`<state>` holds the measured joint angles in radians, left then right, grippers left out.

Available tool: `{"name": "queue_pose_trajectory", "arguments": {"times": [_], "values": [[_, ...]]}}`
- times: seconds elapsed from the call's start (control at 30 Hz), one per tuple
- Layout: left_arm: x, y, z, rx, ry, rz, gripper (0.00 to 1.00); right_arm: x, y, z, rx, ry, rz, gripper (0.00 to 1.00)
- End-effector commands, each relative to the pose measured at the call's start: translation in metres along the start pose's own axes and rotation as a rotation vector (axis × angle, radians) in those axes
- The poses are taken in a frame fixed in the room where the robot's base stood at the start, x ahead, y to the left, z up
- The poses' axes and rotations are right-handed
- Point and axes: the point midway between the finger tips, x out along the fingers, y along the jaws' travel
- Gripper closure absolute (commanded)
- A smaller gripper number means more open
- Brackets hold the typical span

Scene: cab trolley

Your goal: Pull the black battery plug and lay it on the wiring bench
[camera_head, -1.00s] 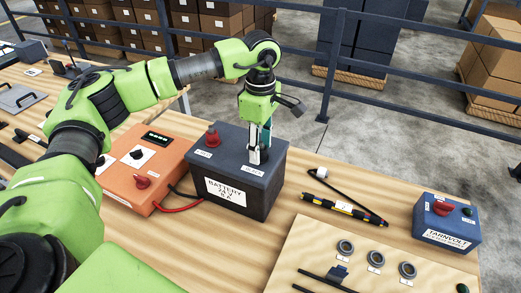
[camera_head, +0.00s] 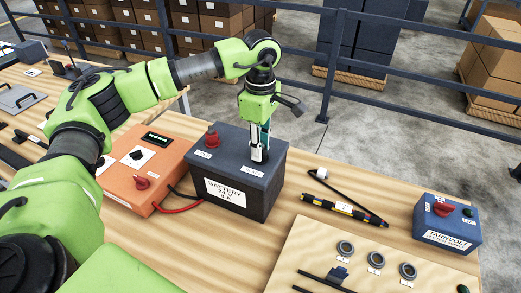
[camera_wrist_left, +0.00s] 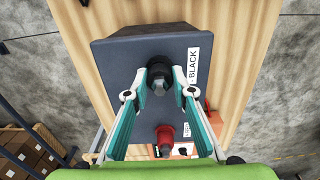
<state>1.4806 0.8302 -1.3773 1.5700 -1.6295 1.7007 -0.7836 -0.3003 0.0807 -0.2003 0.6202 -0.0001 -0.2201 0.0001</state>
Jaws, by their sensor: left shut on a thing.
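The dark grey battery (camera_head: 238,192) stands on the wooden bench (camera_head: 330,165). The black plug (camera_wrist_left: 159,67) sits on top of the battery beside the BLACK label, apparently still seated. My left gripper (camera_wrist_left: 160,84) points down over the battery, its fingertips shut on the black plug from both sides. In the head view the left gripper (camera_head: 259,152) mostly hides the plug. The red plug (camera_head: 212,137) stands on the battery's other side; it also shows in the wrist view (camera_wrist_left: 165,133). My right gripper is not in view.
An orange box (camera_head: 140,165) with a red knob stands left of the battery, with cables between them. A striped tester (camera_head: 341,207) lies to the right. A blue Tarnvolt box (camera_head: 447,224) and a board with rings (camera_head: 320,250) are farther right. Some bare bench lies between.

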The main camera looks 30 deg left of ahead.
Motion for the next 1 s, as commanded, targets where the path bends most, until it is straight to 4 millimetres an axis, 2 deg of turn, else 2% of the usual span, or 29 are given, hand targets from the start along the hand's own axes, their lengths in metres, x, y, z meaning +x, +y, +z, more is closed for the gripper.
{"name": "queue_pose_trajectory", "arguments": {"times": [0.1,1.0], "values": [[-0.009,0.002,0.000,-0.001,0.000,0.007,1.00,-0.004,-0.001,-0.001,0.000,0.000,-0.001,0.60],[-0.045,0.001,0.000,-0.001,-0.001,0.005,1.00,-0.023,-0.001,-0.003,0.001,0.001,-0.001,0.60]]}}
